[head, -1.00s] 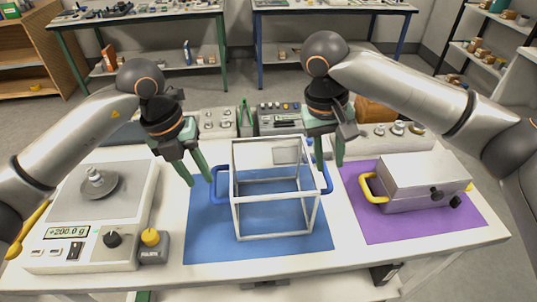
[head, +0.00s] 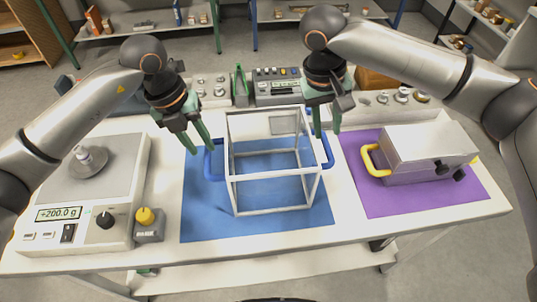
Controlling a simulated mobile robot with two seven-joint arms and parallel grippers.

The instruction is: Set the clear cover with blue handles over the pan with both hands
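The clear cover (head: 271,159), a box with white edges, stands on the blue mat (head: 205,222). It has a blue left handle (head: 209,164) and a blue right handle (head: 327,156). My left gripper (head: 201,149) is open and empty, its fingertips by the top of the left handle. My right gripper (head: 326,133) is open and empty at the top of the right handle. I cannot tell whether either touches its handle. The display reads +200.0 g.
A small box with a yellow knob (head: 145,216) stands between scale and blue mat. Grey instruments (head: 276,87) and several weights line the table's back edge.

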